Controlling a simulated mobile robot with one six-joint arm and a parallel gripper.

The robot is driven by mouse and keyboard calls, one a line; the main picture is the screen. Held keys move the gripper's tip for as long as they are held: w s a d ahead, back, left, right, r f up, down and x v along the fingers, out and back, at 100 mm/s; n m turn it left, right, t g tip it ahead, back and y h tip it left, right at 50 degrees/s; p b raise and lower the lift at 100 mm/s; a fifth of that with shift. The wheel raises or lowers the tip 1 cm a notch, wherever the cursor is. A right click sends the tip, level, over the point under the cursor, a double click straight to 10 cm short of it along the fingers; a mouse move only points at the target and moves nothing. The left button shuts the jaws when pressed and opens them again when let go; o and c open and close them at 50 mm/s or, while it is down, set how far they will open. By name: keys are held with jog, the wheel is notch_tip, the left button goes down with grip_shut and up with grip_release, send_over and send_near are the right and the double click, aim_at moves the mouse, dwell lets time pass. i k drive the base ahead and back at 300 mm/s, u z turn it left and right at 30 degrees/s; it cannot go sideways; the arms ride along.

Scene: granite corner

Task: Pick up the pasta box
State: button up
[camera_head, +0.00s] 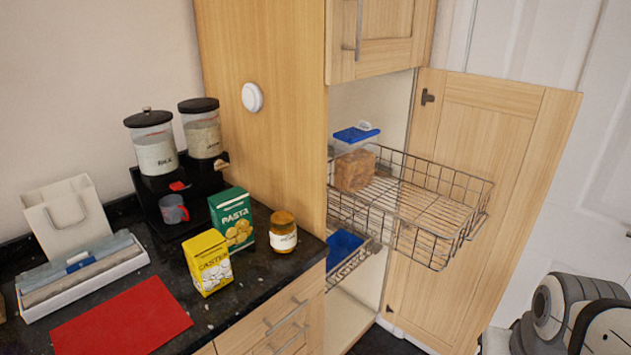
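The pasta box (232,219) is green with a white "PASTA" label and a picture of yellow pasta. It stands upright on the dark granite counter (173,280), near the tall wooden cabinet. A yellow box (208,263) stands in front of it to the left, close by. A jar with an orange-brown lid (283,232) stands to its right. Grey and black rounded parts at the lower right look like my arm. My gripper's fingers do not show.
A black stand (180,196) behind the boxes carries two canisters (152,142) (202,128) and a small cup (174,209). A red mat (122,318) lies front left. The cabinet door (470,190) is open and a wire basket (440,210) juts out.

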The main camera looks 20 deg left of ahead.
aim_at(230, 211)
jog(key=u, duration=0.5)
jog(key=i, duration=1.1)
jog(key=u, duration=1)
jog(key=i, duration=0.25)
jog(key=u, duration=0.2)
